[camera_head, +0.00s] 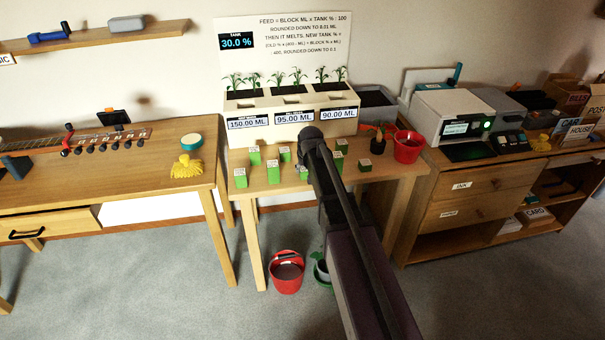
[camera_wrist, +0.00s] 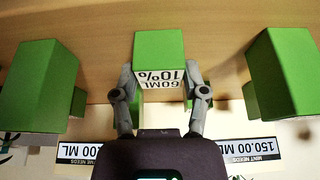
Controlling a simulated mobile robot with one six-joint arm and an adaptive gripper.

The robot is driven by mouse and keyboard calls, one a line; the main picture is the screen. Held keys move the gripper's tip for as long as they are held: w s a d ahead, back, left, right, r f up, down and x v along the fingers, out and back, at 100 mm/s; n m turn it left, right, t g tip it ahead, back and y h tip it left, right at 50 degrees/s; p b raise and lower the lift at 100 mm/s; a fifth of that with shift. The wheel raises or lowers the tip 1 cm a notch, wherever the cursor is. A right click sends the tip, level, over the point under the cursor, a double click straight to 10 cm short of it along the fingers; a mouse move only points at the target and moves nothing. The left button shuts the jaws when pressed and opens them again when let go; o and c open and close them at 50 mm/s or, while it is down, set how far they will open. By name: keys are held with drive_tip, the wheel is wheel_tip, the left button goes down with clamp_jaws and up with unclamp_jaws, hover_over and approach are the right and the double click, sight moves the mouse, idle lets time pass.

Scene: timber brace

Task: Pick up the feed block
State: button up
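In the wrist view, which is upside down, a green feed block (camera_wrist: 160,48) labelled "60ML 10%" stands centred between the fingers of my gripper (camera_wrist: 160,80). One finger lies close along each side of the labelled face. I cannot tell whether they touch it. More green blocks stand to its left (camera_wrist: 40,85) and right (camera_wrist: 287,75), clear of the fingers. In the head view my gripper (camera_head: 311,150) is over the middle table, largely hidden by my arm. Several green blocks stand around it, including one at the front left (camera_head: 241,178). The centred block cannot be singled out there.
Behind the blocks stands a white planter (camera_head: 293,133) with three amount labels. A sign behind it shows the tank (camera_head: 237,42) at 30.0%. A red bucket (camera_head: 408,146) stands at the table's right end. Another red bucket (camera_head: 286,271) is on the floor.

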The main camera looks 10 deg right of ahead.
drive_tip(key=shift+c, duration=1)
drive_tip(key=shift+r, duration=0.1)
wheel_tip(320, 180, up, 2)
drive_tip(key=p, duration=0.2)
drive_tip(key=shift+r+p, duration=0.25)
drive_tip(key=shift+p, duration=0.15)
drive_tip(key=shift+s+d+r+p, duration=0.2)
drive_tip(key=shift+s+r+p, duration=0.2)
drive_tip(key=shift+r+p, duration=0.2)
drive_tip(key=s+d+r+p, duration=0.1)
drive_tip(key=s+d, duration=0.6)
drive_tip(key=s, duration=0.6)
drive_tip(key=shift+d, duration=0.35)
